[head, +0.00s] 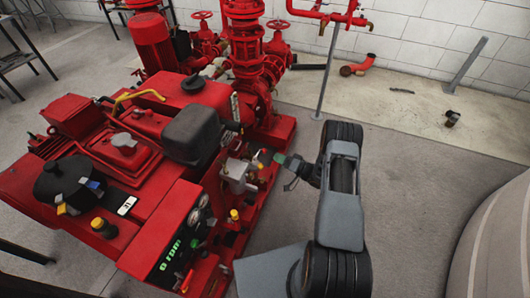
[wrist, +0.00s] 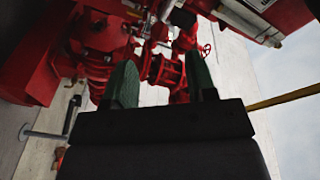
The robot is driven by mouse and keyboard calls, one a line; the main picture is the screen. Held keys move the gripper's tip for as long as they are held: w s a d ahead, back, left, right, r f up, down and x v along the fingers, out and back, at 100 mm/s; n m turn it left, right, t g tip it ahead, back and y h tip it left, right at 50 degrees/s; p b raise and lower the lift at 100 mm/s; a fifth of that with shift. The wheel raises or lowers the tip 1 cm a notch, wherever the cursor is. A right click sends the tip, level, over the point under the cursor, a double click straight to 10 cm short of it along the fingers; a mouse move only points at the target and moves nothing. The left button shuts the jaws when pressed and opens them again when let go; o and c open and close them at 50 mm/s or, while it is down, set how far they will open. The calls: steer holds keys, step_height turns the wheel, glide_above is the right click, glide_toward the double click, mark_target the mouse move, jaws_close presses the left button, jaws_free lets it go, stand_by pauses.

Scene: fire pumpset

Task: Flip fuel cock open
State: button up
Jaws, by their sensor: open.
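The red pumpset engine (head: 150,130) fills the left and middle of the head view. On its near right side is a silver metal fitting (head: 238,173). A small orange-tipped part (head: 257,164) sits beside it; I cannot tell for sure whether this is the fuel cock or how its lever is set. My gripper (head: 281,160) is just right of that part, with green fingertips pointing toward the engine. In the wrist view my gripper (wrist: 163,78) is open, with its two green fingers apart and nothing visible held between them.
A control panel (head: 176,245) with gauges and a green display is at the engine's near end. Red pump and valves (head: 255,50) stand behind. A thin grey post (head: 327,75) rises behind my arm. A large pale rounded body (head: 495,250) is at right. Floor between is clear.

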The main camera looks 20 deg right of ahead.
mark_target(265, 151)
steer(key=x, duration=0.8)
steer(key=shift+b, duration=0.4)
steer(key=shift+c, duration=0.5)
steer(key=c, duration=0.7)
